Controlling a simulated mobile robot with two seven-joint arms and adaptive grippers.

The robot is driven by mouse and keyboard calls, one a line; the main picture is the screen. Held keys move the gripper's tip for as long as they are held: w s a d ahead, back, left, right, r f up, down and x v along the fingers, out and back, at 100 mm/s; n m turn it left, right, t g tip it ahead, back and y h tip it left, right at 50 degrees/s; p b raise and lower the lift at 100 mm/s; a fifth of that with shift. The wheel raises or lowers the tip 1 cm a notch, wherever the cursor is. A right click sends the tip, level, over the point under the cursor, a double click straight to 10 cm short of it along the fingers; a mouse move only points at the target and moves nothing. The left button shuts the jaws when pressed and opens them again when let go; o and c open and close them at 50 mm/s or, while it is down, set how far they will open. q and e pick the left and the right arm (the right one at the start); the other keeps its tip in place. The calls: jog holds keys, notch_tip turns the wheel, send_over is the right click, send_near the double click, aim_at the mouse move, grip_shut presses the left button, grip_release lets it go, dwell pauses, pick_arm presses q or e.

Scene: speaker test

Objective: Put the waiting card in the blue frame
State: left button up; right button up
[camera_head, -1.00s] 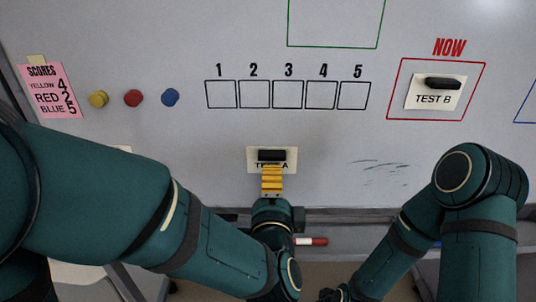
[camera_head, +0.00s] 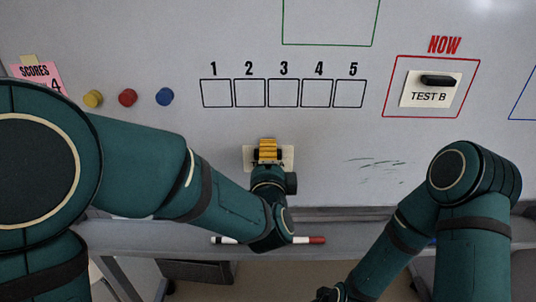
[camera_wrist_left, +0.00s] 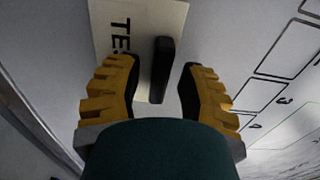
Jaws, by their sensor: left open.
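The card with a black grip, its lettering starting "TE" in the wrist view (camera_wrist_left: 150,18), is on the whiteboard below the numbered boxes. In the head view my left gripper covers most of this card (camera_head: 288,160). My left gripper (camera_head: 268,146) is open at the card. In the wrist view its yellow fingers (camera_wrist_left: 160,90) stand on either side of the black grip (camera_wrist_left: 161,70), with gaps showing on both sides. The blue frame (camera_head: 515,98) shows only as a slanted edge at the far right. My right gripper's fingers are not seen; that arm leaves at the bottom.
A TEST B card (camera_head: 416,92) is inside the red NOW frame (camera_head: 386,100). A green frame (camera_head: 330,44) is at the top. Yellow (camera_head: 93,99), red (camera_head: 127,97) and blue (camera_head: 164,96) round magnets are at left. A marker (camera_head: 310,240) lies on the tray below.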

pick_arm(q)
jog(key=shift+c, duration=0.4)
grip_shut()
jog(key=shift+s, duration=0.25)
jog(key=shift+s+p, duration=0.35)
jog(key=shift+s, duration=0.25)
jog(key=shift+s, duration=0.1)
jog(key=shift+s, duration=0.4)
jog(key=shift+s, duration=0.3)
